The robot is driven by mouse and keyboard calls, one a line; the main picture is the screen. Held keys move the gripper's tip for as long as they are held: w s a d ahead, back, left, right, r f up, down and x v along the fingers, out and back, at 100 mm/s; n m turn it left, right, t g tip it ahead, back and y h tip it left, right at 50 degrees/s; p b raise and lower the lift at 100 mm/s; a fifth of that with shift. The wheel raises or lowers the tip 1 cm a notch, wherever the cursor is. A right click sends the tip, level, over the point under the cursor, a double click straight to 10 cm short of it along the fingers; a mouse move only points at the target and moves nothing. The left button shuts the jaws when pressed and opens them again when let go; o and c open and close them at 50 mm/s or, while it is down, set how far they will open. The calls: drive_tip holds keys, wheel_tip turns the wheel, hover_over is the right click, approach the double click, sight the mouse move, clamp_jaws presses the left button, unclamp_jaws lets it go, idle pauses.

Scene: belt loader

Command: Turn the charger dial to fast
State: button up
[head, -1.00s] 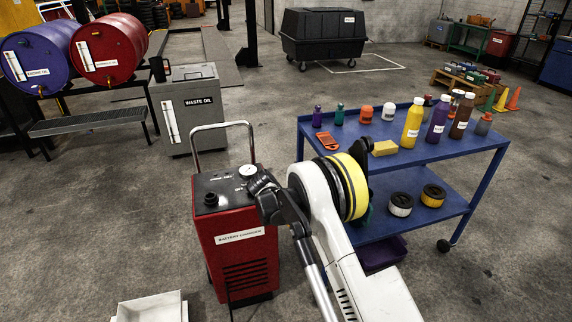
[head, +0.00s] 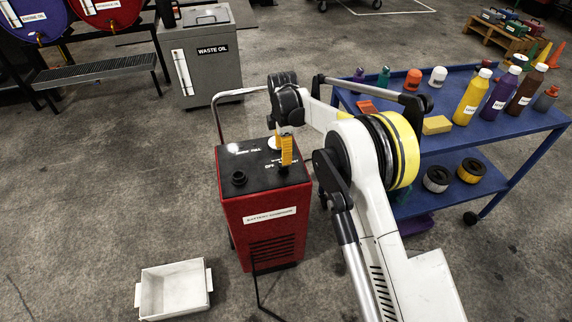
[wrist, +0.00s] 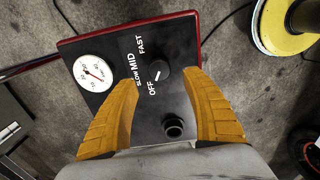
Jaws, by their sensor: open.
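The red battery charger (head: 265,235) stands on the floor with a black top panel. In the wrist view its black dial (wrist: 161,70) sits among the labels OFF, SLOW, MID and FAST. The dial's white mark seems to point toward OFF. My gripper (wrist: 160,78) is open, with one yellow finger on each side of the dial. I cannot tell whether either finger touches it. In the head view my gripper (head: 286,160) points down over the charger's top and hides the dial there.
A round gauge (wrist: 93,73) and a black round fitting (wrist: 173,127) are on the same panel. The charger's metal handle (head: 218,112) rises behind. A blue cart (head: 465,135) with bottles stands right. A white tray (head: 174,287) lies on the floor at front left.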

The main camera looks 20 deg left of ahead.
wheel_tip(320, 180, down, 6)
drive_tip(key=shift+r+b, duration=0.1)
drive_tip(key=shift+b, duration=0.7)
drive_tip(key=c, duration=1.2)
